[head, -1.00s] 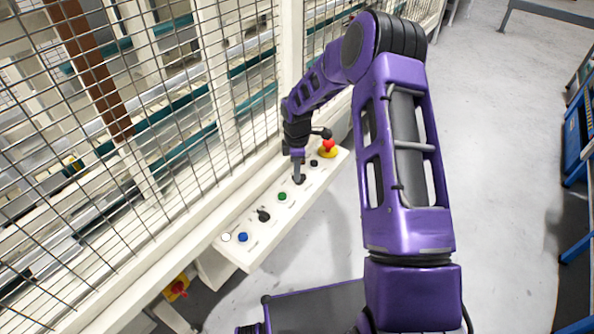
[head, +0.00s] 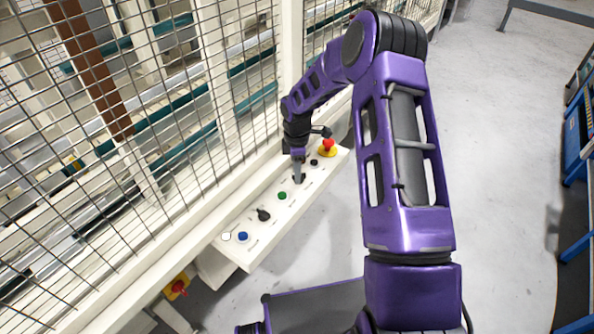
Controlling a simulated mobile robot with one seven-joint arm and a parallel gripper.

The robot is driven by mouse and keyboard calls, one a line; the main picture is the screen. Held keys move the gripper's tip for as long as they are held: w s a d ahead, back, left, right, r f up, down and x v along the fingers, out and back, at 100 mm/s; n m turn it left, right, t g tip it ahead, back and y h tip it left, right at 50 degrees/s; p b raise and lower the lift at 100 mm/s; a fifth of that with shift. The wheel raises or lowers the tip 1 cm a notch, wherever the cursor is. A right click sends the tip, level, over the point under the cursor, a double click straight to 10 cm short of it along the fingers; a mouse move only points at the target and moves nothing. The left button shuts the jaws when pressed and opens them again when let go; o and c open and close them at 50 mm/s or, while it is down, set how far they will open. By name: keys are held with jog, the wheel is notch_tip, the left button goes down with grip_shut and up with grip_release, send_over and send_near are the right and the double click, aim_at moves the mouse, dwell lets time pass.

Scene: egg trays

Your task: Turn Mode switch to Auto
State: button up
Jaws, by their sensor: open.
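A white control panel (head: 233,250) stands along the mesh fence. It carries a white button (head: 227,237), a blue button (head: 242,236), a black rotary switch (head: 263,214), a green button (head: 282,195), a black control (head: 314,163) and a red mushroom button on yellow (head: 328,147). The labels are too small to read, so I cannot tell which control is the Mode switch. My gripper (head: 298,180) points down at the panel between the green button and the black control. It is open. Its fingers hide what lies beneath, and contact cannot be told.
The mesh fence (head: 165,115) rises behind the panel. A second red button on a yellow box (head: 177,287) sits low at the left. A blue shelf (head: 575,140) stands at the far right. The grey floor (head: 510,130) between is clear.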

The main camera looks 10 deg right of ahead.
notch_tip(320, 180, up, 17)
jog(key=p, duration=0.2)
jog(key=shift+r, duration=0.2)
dwell(0.4)
